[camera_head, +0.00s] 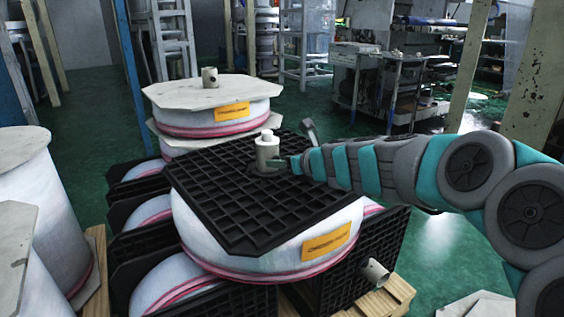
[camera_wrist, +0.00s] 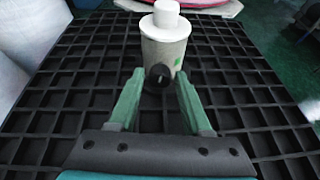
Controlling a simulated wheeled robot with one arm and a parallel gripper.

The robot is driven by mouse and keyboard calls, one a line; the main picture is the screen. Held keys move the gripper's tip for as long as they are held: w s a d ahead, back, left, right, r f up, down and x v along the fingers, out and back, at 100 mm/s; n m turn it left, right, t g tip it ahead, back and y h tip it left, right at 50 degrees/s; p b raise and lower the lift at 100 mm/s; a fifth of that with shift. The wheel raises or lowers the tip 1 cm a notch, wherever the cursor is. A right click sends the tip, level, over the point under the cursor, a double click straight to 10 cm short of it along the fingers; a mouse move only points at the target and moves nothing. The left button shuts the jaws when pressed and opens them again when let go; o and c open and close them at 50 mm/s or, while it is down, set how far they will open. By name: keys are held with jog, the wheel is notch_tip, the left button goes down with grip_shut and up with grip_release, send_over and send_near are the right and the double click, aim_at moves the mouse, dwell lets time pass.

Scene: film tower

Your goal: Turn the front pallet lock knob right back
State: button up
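A pale grey upright cylinder with a white cap, the lock knob (camera_head: 267,150), stands on the black grid pallet (camera_head: 215,190) on top of the film roll. In the wrist view the knob (camera_wrist: 168,48) stands straight ahead, with a dark round stub or hole low on its near side and a small green mark to the right. My gripper (camera_wrist: 158,78) is open, its two green fingers apart on either side of the dark round part. I cannot tell whether either finger touches it. In the head view my gripper (camera_head: 285,164) reaches in from the right, close beside the knob.
A similar grey cylinder (camera_head: 377,271) sticks out of a black pallet standing on edge at lower right. Another (camera_head: 209,77) stands on the roll behind. Wrapped rolls (camera_head: 55,210) crowd the left. Green floor is open at right, near a wooden post (camera_head: 535,85).

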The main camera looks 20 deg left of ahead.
grip_shut()
dwell(0.5)
jog(key=n, duration=0.1)
jog(key=n+t+h+b, duration=0.1)
jog(key=shift+s+a+n, duration=0.15)
jog(key=shift+n, duration=0.25)
jog(key=n+t+b, duration=0.1)
jog(key=n+h+b, duration=0.1)
jog(key=n+t+b, duration=0.1)
jog(key=shift+s+a+f+n+t+h, duration=0.15)
jog(key=shift+s+f+n+t+h, duration=0.05)
jog(key=shift+f+n+t+h, duration=0.1)
jog(key=n+t+b, duration=0.2)
jog(key=n+b, duration=0.2)
jog(key=shift+f+h, duration=0.15)
jog(key=shift+h, duration=0.15)
jog(key=shift+n+t+b, duration=1)
jog(key=shift+n+b, duration=0.6)
